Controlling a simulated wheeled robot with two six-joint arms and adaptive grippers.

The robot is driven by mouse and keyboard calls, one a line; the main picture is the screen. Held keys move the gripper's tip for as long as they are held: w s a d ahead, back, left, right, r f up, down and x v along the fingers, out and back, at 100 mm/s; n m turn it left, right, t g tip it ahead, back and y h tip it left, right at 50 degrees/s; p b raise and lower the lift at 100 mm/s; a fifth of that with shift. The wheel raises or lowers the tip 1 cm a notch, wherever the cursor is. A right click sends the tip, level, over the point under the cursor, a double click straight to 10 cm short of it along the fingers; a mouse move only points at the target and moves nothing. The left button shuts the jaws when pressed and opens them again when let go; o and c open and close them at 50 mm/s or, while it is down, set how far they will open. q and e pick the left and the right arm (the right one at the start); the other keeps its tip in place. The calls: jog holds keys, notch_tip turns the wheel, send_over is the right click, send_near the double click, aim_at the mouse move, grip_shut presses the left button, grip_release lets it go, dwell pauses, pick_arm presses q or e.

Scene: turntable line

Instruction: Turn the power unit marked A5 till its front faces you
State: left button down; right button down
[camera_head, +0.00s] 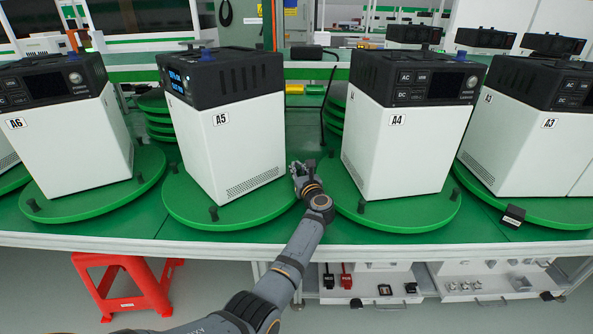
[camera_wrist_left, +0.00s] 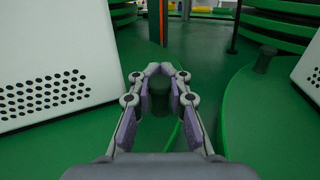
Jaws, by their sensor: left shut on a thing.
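The power unit marked A5 (camera_head: 238,150) is a white box with a black top. It stands upright on a green turntable (camera_head: 180,205). Its display front (camera_head: 178,82) is turned to the left, and the A5 label and a vented side show to the right. My left gripper (camera_head: 303,170) is at the turntable's right edge. In the left wrist view my left gripper (camera_wrist_left: 160,85) is shut around a dark green peg (camera_wrist_left: 159,97). The unit's vented white side (camera_wrist_left: 45,90) is left of the fingers, apart from them. My right gripper is out of view.
Unit A4 (camera_head: 385,150) stands on its own turntable (camera_head: 400,213), close to the right of my gripper. Unit A6 (camera_head: 75,145) is to the left and A3 (camera_head: 520,140) to the far right. A red stool (camera_head: 125,280) stands below the table.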

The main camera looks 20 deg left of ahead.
pick_arm(q)
jog(key=shift+d, duration=0.15)
jog(key=c, duration=1.5)
grip_release()
jog(key=shift+w+d, duration=0.1)
jog(key=shift+c, duration=0.2)
jog(key=shift+s+d, duration=0.1)
jog(key=shift+s, duration=0.1)
jog(key=v, duration=0.7)
